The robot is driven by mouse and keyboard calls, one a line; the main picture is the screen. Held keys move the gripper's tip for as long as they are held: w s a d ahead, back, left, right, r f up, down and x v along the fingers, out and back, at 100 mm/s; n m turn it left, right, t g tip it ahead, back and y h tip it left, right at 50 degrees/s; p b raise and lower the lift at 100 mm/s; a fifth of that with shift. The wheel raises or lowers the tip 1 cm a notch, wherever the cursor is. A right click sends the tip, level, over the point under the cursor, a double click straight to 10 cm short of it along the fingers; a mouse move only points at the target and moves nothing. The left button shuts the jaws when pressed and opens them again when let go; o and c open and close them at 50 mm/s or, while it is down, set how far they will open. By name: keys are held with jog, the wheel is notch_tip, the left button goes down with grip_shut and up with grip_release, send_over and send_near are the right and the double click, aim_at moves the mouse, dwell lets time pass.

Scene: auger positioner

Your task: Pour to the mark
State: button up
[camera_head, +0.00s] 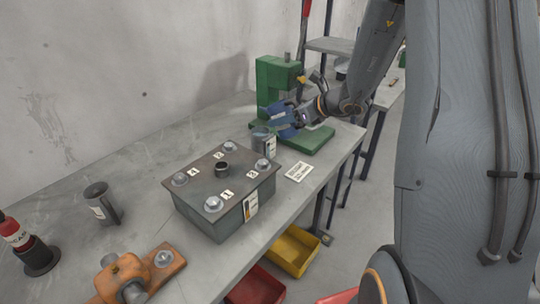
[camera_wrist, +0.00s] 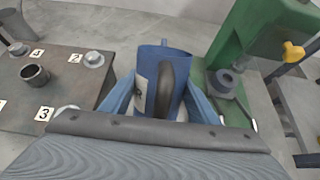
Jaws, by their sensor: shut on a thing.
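A bluish see-through jug (camera_head: 263,143) with a pale label stands upright, or nearly so, between the metal box and the green press; I cannot tell if it touches the bench. My gripper (camera_head: 279,121) has its blue fingers shut on it. In the wrist view, the jug (camera_wrist: 150,62) sits between both fingers of my gripper (camera_wrist: 160,95), its dark curved handle facing me. A pale label with a dark mark shows on its left side. The liquid level cannot be made out. A grey metal cup (camera_head: 102,204) with a pale label stands at the left of the bench.
A dark metal box (camera_head: 227,207) with numbered corner bolts and a short central tube (camera_head: 222,170) stands beside the jug. A green press (camera_head: 272,80) is behind. A white card (camera_head: 298,172), orange clamp (camera_head: 140,272) and red bottle (camera_head: 14,232) are on the bench.

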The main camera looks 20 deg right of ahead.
jog(key=shift+f+t+y+b, duration=0.45)
jog(key=shift+f+b, duration=0.3)
jog(key=shift+b, duration=1.55)
jog(key=shift+r, duration=0.1)
jog(key=shift+w+f+t+y+b, duration=0.2)
jog(key=shift+f+t+b, duration=0.25)
jog(key=shift+b, duration=0.65)
jog(key=f+t+b, duration=0.1)
jog(key=b, duration=0.3)
jog(key=f+t+y+b, duration=0.1)
jog(key=b, duration=0.2)
jog(key=f+t+y+b, duration=0.1)
jog(key=b, duration=0.3)
jog(key=shift+w+a+f+b, duration=0.15)
jog(key=shift+w+a+b, duration=0.15)
jog(key=shift+w+b, duration=0.05)
jog(key=shift+a+y, duration=0.1)
jog(key=shift+y, duration=0.15)
